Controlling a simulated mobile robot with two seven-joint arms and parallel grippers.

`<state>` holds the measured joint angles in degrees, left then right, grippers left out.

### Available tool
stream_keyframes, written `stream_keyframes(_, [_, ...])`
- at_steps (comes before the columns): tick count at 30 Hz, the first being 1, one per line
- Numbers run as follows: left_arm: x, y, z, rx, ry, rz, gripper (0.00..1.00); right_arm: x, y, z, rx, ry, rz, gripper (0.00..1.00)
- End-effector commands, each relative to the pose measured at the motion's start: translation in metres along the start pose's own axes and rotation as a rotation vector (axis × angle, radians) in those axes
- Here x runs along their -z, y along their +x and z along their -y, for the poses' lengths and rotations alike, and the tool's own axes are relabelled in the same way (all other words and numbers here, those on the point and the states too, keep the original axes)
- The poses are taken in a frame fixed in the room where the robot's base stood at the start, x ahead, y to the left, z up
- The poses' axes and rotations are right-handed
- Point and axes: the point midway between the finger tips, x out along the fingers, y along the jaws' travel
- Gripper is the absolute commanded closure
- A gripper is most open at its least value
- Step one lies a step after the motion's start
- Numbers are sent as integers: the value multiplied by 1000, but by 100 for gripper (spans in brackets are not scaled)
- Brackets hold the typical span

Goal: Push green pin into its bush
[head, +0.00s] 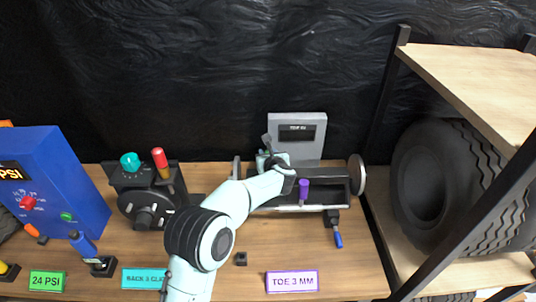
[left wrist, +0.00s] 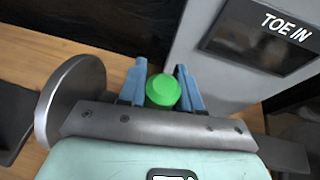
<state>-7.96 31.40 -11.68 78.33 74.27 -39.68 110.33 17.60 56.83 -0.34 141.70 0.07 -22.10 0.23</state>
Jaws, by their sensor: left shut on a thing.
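The green pin (left wrist: 163,92) shows as a round green head in the left wrist view. My left gripper (left wrist: 160,76) has its two blue fingers on either side of the pin and is shut on it. In the head view my left gripper (head: 268,157) is at the back of the toe fixture (head: 328,186), in front of the grey display box. The green pin is hidden there. Its bush cannot be made out in either view, so I cannot tell how deep the pin sits. My right gripper is not in view.
A grey display box (head: 312,151) stands close behind my left gripper. A purple pin (head: 303,190) stands upright on the fixture, with a round disc (head: 357,174) at its right end. A black device (head: 150,209) and blue box (head: 57,181) are left. A tyre shelf (head: 480,78) is right.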

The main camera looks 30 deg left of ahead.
Motion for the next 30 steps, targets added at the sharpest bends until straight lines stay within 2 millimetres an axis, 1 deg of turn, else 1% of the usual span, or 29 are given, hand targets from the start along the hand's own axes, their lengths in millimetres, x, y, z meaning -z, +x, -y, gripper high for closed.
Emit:
stream_keyframes(12, [9,4,0,0,0,0,97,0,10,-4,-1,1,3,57])
stream_keyframes(21, [11,4,0,0,1,-2,97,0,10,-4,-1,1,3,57])
stream_keyframes(22, [11,4,0,-1,1,-2,57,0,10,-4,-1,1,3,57])
stream_keyframes(24, [11,4,0,-1,1,-2,37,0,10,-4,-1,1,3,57])
stream_keyframes(30, [10,4,0,0,0,-1,37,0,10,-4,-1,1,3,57])
